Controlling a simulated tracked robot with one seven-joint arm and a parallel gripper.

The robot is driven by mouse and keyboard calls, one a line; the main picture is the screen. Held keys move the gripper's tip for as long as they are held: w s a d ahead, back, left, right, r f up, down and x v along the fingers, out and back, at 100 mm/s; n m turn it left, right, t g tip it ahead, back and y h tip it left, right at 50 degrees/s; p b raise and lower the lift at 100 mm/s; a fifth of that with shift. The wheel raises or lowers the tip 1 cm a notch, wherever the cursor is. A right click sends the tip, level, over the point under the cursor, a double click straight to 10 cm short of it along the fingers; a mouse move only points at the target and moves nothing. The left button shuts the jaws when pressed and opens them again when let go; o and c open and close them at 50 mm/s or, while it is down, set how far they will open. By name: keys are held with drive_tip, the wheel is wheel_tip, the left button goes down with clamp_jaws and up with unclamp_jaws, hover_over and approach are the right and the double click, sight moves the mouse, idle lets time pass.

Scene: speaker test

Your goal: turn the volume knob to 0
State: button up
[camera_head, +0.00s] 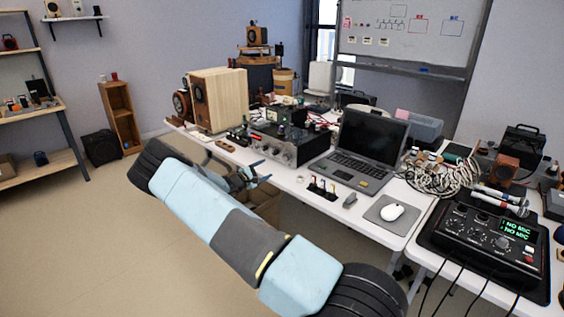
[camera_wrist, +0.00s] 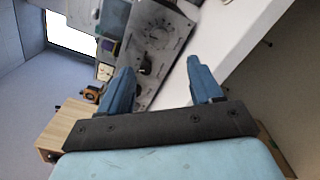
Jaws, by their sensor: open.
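A silver-fronted amplifier (camera_head: 284,150) with several knobs stands near the front edge of the white table. In the wrist view its grey front panel (camera_wrist: 158,35) shows at a slant, with a dark knob (camera_wrist: 145,66) sticking out between my fingers, nearer the left one. I cannot read any labels or the knob's setting, nor tell for sure that it is the volume knob. My gripper (camera_head: 264,172) is open and empty, in front of the amplifier in the head view. Its two blue fingers (camera_wrist: 160,72) point toward the panel. No contact is visible.
A wooden speaker (camera_head: 228,98) stands left of the amplifier, a laptop (camera_head: 368,140) right of it. A black mixer (camera_head: 486,240) sits at right. The floor at left is open.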

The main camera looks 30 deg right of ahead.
sight(285, 159)
drive_tip(key=x, duration=1.3)
